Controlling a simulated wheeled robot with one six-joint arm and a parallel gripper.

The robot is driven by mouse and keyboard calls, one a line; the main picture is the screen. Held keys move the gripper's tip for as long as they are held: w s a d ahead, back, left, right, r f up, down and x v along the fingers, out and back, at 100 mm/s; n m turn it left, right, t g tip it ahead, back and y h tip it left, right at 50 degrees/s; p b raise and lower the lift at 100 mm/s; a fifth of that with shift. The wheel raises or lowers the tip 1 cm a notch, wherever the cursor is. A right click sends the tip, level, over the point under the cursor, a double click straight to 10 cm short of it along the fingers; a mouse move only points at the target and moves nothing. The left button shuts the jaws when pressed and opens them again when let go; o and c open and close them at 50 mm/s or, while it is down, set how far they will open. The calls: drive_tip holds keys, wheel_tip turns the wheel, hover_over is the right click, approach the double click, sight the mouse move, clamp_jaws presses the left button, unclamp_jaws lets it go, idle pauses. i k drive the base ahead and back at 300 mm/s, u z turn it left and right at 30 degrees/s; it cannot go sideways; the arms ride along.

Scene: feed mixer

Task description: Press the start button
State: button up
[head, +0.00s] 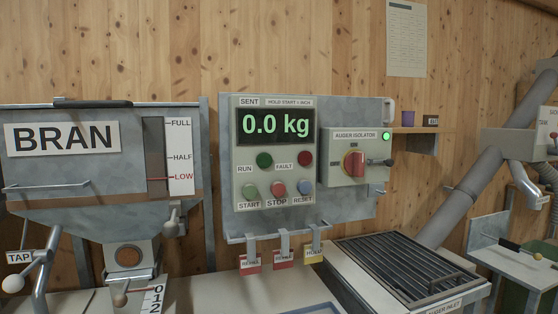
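The start button (250,191) is a round pale green button at the lower left of the grey control panel (240,172), above the label START. A reddish stop button (278,189) and a blue reset button (305,187) sit to its right in the same row. The display (275,124) above reads 0.0 kg in green. The green RUN lamp (264,160) and red FAULT lamp (305,158) look dark. My gripper is not in view. Nothing covers the start button.
The auger isolator box (338,175) with a red knob (354,164) and lit green lamp (386,136) is right of the panel. Tags (284,258) hang below. The bran hopper (80,177) stands left, the auger inlet grate (395,268) lower right.

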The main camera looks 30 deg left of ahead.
sight(249, 191)
drive_tip(key=u, duration=1.6)
